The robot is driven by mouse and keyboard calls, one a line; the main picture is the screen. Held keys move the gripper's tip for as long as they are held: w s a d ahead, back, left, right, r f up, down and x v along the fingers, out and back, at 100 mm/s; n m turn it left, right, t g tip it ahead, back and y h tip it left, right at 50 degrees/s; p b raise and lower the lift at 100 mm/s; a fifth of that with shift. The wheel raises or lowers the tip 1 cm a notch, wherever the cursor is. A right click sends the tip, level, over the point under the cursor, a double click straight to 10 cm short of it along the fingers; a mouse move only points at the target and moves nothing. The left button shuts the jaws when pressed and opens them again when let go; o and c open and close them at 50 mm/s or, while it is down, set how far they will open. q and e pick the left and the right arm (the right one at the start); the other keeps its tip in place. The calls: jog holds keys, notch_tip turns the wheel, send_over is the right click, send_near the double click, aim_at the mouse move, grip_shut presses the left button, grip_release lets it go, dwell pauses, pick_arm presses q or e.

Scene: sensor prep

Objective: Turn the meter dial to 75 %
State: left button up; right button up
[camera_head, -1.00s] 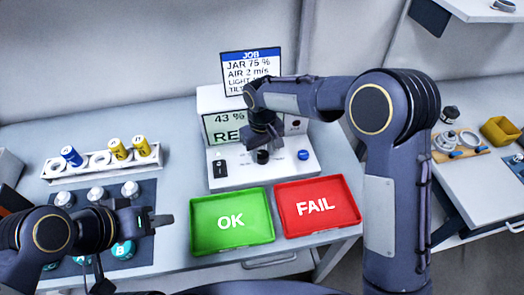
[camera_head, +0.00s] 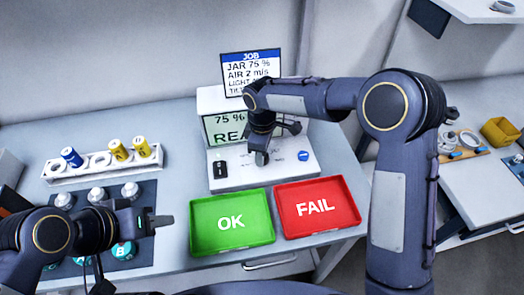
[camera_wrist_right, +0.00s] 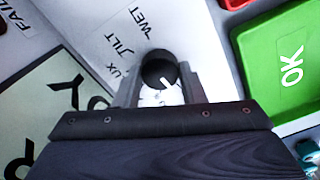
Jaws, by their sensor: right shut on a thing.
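The white meter (camera_head: 282,178) stands at the back middle of the bench. The black dial (camera_wrist_right: 158,69) with a white pointer mark shows between the fingers in the right wrist view. My right gripper (camera_head: 260,158) is shut on the dial from above and hides it in the head view. My left gripper (camera_head: 162,221) is over the left of the bench, away from the meter.
A green OK tray (camera_head: 200,246) and a red FAIL tray (camera_head: 330,232) lie in front of the meter. A white rack (camera_head: 52,173) with blue and yellow jars stands at left, by a dark mat (camera_head: 146,190). A yellow bin (camera_head: 500,131) is at far right.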

jog(key=shift+n, duration=0.4)
jog(key=o, duration=1)
jog(key=shift+r, duration=0.1)
notch_tip(320, 180, up, 8)
jog(key=shift+f+b, duration=0.25)
jog(key=shift+b, duration=0.1)
jog(key=shift+r, duration=0.1)
